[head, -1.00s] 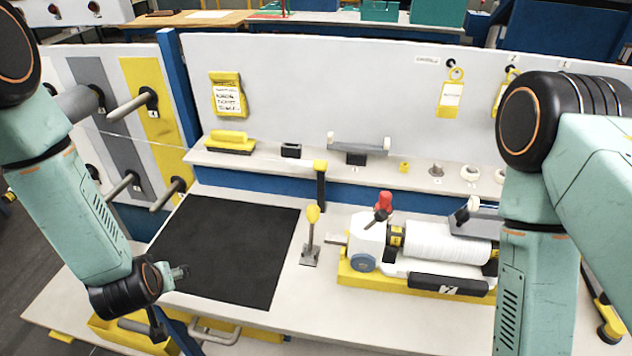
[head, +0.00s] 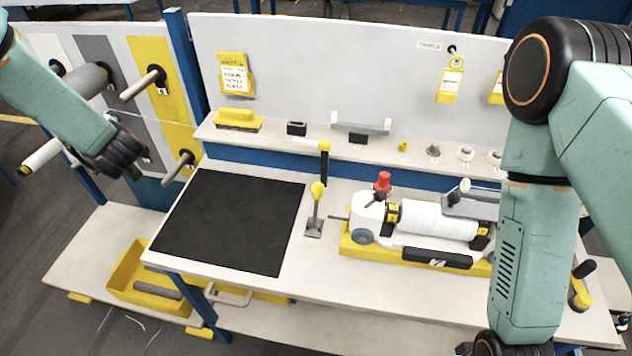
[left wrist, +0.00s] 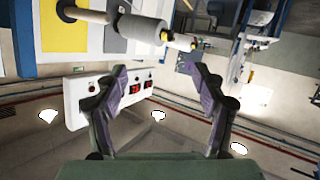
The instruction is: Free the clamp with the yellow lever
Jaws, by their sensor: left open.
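The yellow lever (head: 318,190) stands upright on a small grey metal clamp base (head: 314,228), on the bench between the black mat and the winding unit. Just behind it stands a black post with a yellow top (head: 324,160) and a short white bar. My left arm reaches in at upper left in the head view, far from the lever. Its gripper is mostly hidden there behind the wrist. In the left wrist view my left gripper (left wrist: 158,72) is open with nothing between its fingers. My right gripper is out of view; only its arm shows.
A black mat (head: 228,221) covers the left of the bench. A white roll (head: 438,219) lies in a yellow-based unit at right. Pegs with a grey roller (head: 85,82) stick out near my left arm. A yellow bin (head: 130,280) sits below.

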